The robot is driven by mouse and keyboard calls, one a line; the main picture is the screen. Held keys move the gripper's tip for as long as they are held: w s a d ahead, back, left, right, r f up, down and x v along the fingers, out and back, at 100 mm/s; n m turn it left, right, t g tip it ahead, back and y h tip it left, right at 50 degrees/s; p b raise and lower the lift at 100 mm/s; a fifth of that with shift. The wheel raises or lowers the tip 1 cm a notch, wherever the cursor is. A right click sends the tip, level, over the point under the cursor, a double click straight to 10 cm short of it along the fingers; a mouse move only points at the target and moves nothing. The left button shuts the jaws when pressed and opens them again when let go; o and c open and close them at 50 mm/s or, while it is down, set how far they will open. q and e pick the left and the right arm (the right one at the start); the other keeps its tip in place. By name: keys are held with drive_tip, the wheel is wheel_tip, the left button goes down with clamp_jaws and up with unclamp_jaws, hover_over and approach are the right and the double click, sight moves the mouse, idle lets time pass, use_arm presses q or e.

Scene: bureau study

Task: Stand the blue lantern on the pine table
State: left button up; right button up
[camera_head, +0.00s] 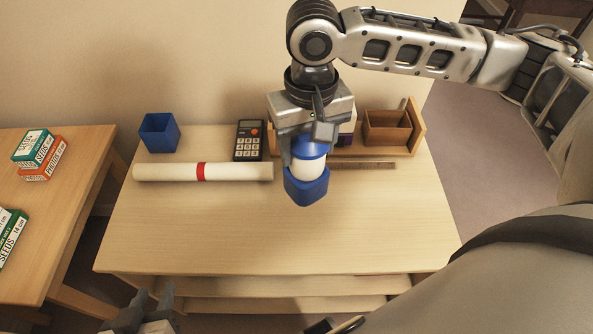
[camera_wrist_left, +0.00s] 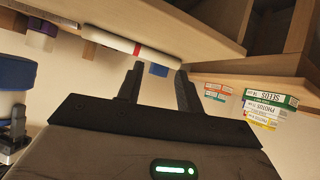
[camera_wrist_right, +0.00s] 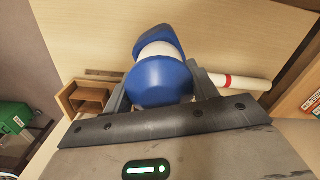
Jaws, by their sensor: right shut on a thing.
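The blue lantern (camera_head: 306,187) has a blue cap, a white middle and a wider blue base. My right gripper (camera_head: 308,150) is shut on it from above, around the cap. The lantern is roughly upright over the middle light wood table (camera_head: 200,235); I cannot tell a clear gap below its base. In the right wrist view the lantern (camera_wrist_right: 160,80) sits between both fingers. My left gripper (camera_head: 150,305) is low at the front edge of the head view, and its fingers stand apart and empty in the left wrist view (camera_wrist_left: 158,88).
On the middle table, a blue cup (camera_head: 160,133), a white roll with a red band (camera_head: 230,172), a calculator (camera_head: 249,140), a ruler (camera_head: 365,165) and a wooden organiser (camera_head: 418,135) line the back. Its front is clear. A left wood table (camera_head: 60,215) holds seed boxes (camera_head: 32,147).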

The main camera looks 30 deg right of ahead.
drive_tip(key=s+d+f+m+p, duration=0.1)
drive_tip(key=s+d+f+m, duration=0.1)
drive_tip(key=s+m, duration=0.5)
use_arm(q)
drive_tip(key=b, duration=0.1)
drive_tip(key=f+b, duration=0.1)
drive_tip(key=b, duration=0.1)
drive_tip(key=shift+s+d+f, duration=0.15)
drive_tip(key=shift+s, duration=0.25)
use_arm(e)
drive_tip(key=w+d+f, duration=0.4)
drive_tip(key=w+f, duration=0.7)
drive_tip(key=f, duration=0.1)
drive_tip(key=shift+w+f, duration=0.25)
drive_tip(key=shift+w, duration=0.15)
drive_tip(key=shift+f, duration=0.1)
drive_tip(key=o, duration=1.6)
drive_tip(key=shift+c, duration=0.2)
use_arm(q)
drive_tip(key=shift+w, duration=0.1)
